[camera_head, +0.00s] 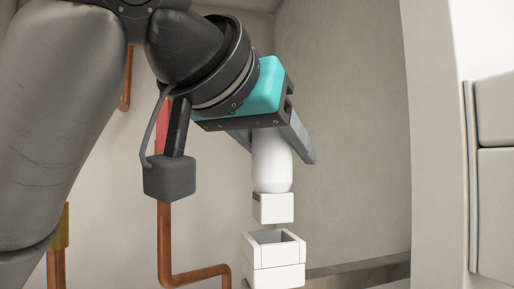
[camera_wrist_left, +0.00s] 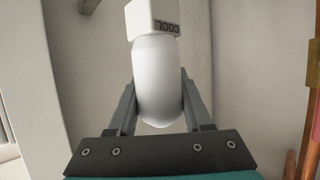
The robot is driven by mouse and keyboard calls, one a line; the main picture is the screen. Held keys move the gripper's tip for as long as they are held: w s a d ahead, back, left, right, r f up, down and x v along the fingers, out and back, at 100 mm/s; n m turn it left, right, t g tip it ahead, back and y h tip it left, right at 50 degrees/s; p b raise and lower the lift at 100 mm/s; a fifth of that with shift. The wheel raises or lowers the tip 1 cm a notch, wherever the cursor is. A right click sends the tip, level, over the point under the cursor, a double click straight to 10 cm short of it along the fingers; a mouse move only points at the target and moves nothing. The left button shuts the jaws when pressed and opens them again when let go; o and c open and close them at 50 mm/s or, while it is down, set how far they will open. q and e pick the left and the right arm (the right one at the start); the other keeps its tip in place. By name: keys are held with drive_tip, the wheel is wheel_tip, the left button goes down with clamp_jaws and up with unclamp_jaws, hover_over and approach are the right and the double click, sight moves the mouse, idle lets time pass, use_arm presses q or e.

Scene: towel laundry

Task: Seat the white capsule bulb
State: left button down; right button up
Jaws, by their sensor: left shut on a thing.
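The white capsule bulb (camera_head: 272,165) has a rounded white body and a square white base. My left gripper (camera_head: 283,150) is shut on its body and holds it upright, base down. An open square white socket (camera_head: 273,262) stands just below the base, with a visible gap between them. In the left wrist view the bulb (camera_wrist_left: 157,80) sits between the two fingers of the gripper (camera_wrist_left: 158,100), and its base carries lettering that reads "COOL". The socket does not show clearly in that view. My right gripper is not in view.
Copper pipes (camera_head: 164,240) run along the wall left of the socket. A pale wall edge and white panels (camera_head: 495,190) stand at the right. A grey ledge (camera_head: 360,272) lies low behind the socket. The space right of the bulb is free.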

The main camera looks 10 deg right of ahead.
use_arm(q)
drive_tip(key=shift+f+b, duration=1.45)
drive_tip(key=shift+f, duration=0.2)
idle(1.3)
drive_tip(key=shift+c, duration=1.2)
unclamp_jaws()
